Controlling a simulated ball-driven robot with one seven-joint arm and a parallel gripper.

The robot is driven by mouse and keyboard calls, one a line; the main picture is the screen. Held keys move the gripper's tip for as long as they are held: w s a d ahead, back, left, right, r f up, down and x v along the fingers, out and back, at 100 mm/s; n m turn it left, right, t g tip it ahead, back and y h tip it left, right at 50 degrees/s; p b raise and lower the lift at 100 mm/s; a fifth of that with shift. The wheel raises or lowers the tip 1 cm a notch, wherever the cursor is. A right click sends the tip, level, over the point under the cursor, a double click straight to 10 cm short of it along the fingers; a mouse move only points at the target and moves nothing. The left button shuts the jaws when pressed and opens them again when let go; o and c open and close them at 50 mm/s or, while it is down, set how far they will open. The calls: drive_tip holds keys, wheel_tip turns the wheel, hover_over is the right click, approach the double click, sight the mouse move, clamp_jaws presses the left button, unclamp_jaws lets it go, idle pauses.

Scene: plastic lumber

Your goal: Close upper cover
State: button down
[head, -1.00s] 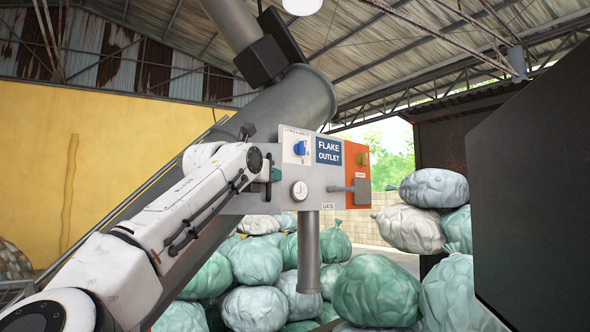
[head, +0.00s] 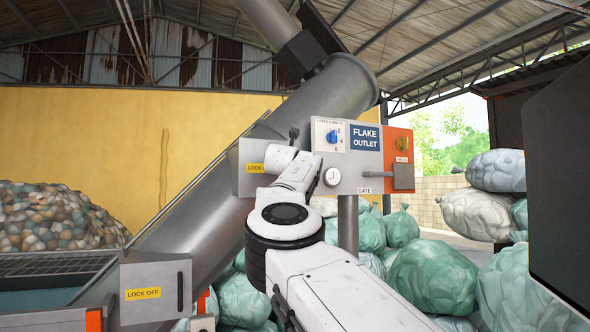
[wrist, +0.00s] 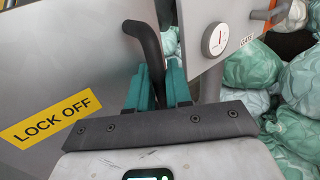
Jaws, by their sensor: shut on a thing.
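The upper cover (head: 246,183) is a grey metal plate with a yellow LOCK OFF label, on the sloping tube in the head view. In the wrist view the cover (wrist: 45,65) fills the left side. Its black bent handle (wrist: 147,45) stands at the cover's right edge; the handle's top shows in the head view (head: 293,133). My gripper (wrist: 158,78) has its teal fingers on either side of the handle and is shut on it. In the head view my wrist hides the fingers and part of the cover. I cannot tell how far the cover stands open.
A lower LOCK OFF cover (head: 155,290) is at lower left. The flake outlet panel (head: 350,155), with knobs and a dial, stands close to the right of my gripper. Several green and white bags (head: 435,275) are piled behind. A dark panel (head: 560,190) bounds the right.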

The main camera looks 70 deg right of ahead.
drive_tip(key=shift+w+d+r+t, duration=0.1)
drive_tip(key=shift+w+d+t, duration=0.15)
drive_tip(key=shift+d+t, duration=0.05)
idle(0.4)
drive_tip(key=c, duration=1.2)
unclamp_jaws()
drive_tip(key=shift+n, duration=0.3)
drive_tip(key=shift+a+b, duration=0.15)
drive_tip(key=shift+b, duration=0.15)
drive_tip(key=shift+b+v, duration=4.7)
drive_tip(key=shift+v, duration=0.55)
drive_tip(key=shift+s, duration=0.1)
